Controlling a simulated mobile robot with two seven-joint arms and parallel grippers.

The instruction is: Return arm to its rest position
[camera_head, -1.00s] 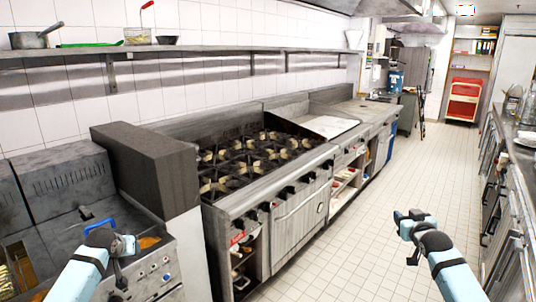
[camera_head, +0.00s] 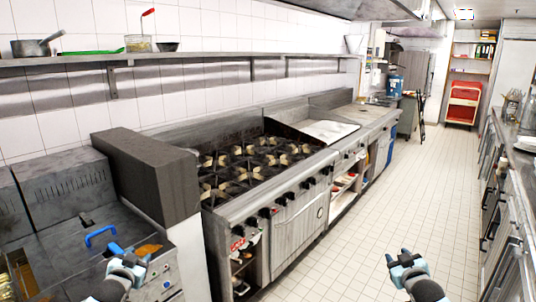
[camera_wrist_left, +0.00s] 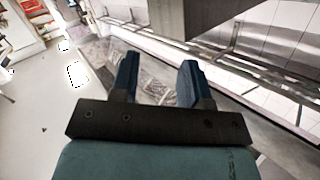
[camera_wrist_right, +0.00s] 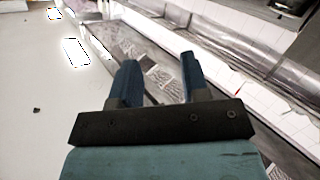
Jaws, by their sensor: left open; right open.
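My left gripper (camera_head: 122,254) is in the lower left of the head view, in front of the fryer. In the left wrist view its two blue fingers (camera_wrist_left: 157,80) stand apart with nothing between them. My right gripper (camera_head: 400,259) is over the tiled floor in the lower right of the head view. In the right wrist view its blue fingers (camera_wrist_right: 158,78) are also apart and empty. Both grippers point up and away from the floor.
The fryer (camera_head: 60,190) with a blue-handled basket (camera_head: 100,236) is at the left. The stove (camera_head: 240,205) runs along the wall. A wall shelf (camera_head: 200,53) holds a pot (camera_head: 38,45). A counter (camera_head: 515,165) lines the right. The tiled floor (camera_head: 400,190) between is clear.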

